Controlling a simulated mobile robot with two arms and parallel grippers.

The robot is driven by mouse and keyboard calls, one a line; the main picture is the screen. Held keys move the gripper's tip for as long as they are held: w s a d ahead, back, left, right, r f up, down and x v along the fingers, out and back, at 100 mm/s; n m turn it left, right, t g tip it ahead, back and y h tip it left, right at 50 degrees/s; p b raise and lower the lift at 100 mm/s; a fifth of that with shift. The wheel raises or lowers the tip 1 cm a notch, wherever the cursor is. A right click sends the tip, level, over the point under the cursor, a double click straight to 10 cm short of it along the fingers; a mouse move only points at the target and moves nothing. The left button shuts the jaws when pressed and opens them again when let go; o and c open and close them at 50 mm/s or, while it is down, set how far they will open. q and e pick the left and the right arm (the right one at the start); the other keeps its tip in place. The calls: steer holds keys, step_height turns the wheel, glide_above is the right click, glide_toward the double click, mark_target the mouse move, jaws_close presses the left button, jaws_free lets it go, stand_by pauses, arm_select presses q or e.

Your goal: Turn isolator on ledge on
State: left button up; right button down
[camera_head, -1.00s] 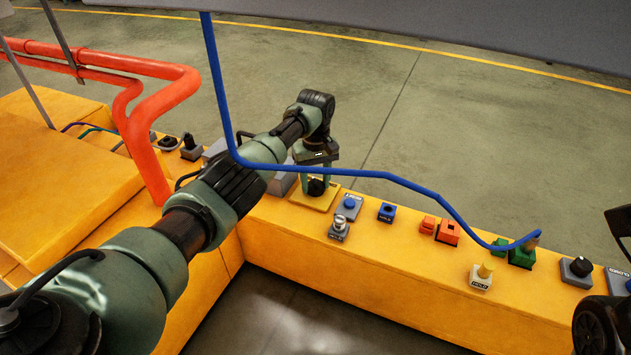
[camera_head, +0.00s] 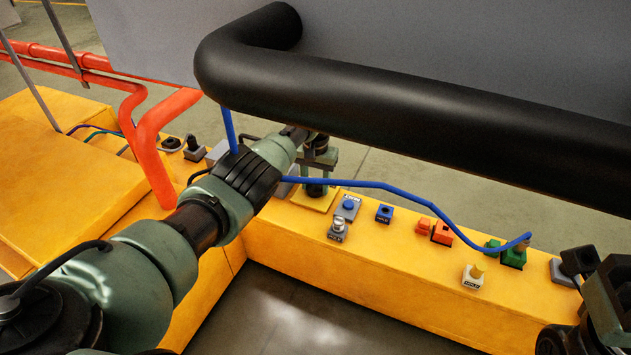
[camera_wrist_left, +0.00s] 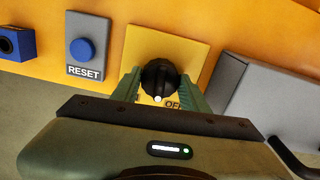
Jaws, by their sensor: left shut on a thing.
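The isolator is a black ribbed knob (camera_wrist_left: 158,76) with a white mark, on a square yellow plate (camera_wrist_left: 190,48) on the yellow ledge (camera_head: 400,257). The letters "OF" show beside the knob in the left wrist view; the rest of the label is hidden. The white mark is on the side toward that label. My left gripper (camera_head: 318,184) reaches down over the plate (camera_head: 309,202). Its two green fingers are shut on the knob, one on each side, in the left wrist view (camera_wrist_left: 158,88). My right gripper (camera_head: 607,292) is at the right edge, its fingers unclear.
A blue RESET button (camera_wrist_left: 82,49) sits beside the plate. Several other controls line the ledge, including a red one (camera_head: 441,233) and a green one (camera_head: 513,258). A blue cable (camera_head: 400,186) crosses above it. A thick black bar (camera_head: 420,110) and grey panel (camera_head: 480,45) fill the upper view.

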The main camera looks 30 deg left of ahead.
arm_select(q)
steer(key=m, duration=0.4)
steer(key=shift+m, duration=0.4)
steer(key=m, duration=0.3)
steer(key=shift+m, duration=1)
steer(key=o, duration=1.4)
